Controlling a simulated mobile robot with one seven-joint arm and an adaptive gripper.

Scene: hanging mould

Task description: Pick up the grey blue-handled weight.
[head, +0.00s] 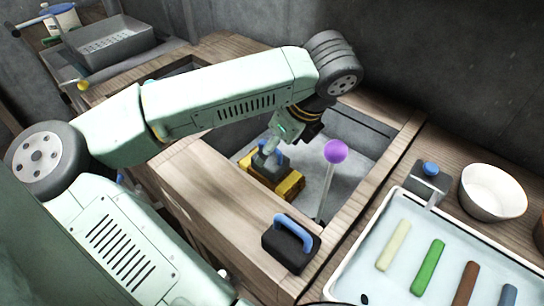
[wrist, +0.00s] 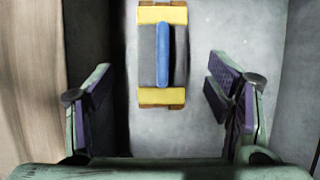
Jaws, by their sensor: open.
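The grey weight with a blue handle (head: 270,157) sits on a yellow block (head: 288,188) inside the sunken basin. In the wrist view the weight (wrist: 147,55) shows from above, its blue handle (wrist: 164,55) running up and down the picture, with yellow (wrist: 161,96) at both ends. My gripper (head: 272,146) is over the weight in the head view and partly covers it. In the wrist view my gripper (wrist: 158,88) is open and empty, its two purple-padded fingers apart, with the weight ahead of the gap between them.
A black weight with a blue handle (head: 289,249) stands on the wooden counter in front. A white tray (head: 345,283) with coloured bars and a white bowl (head: 493,193) lie to the right. The basin walls surround the weight.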

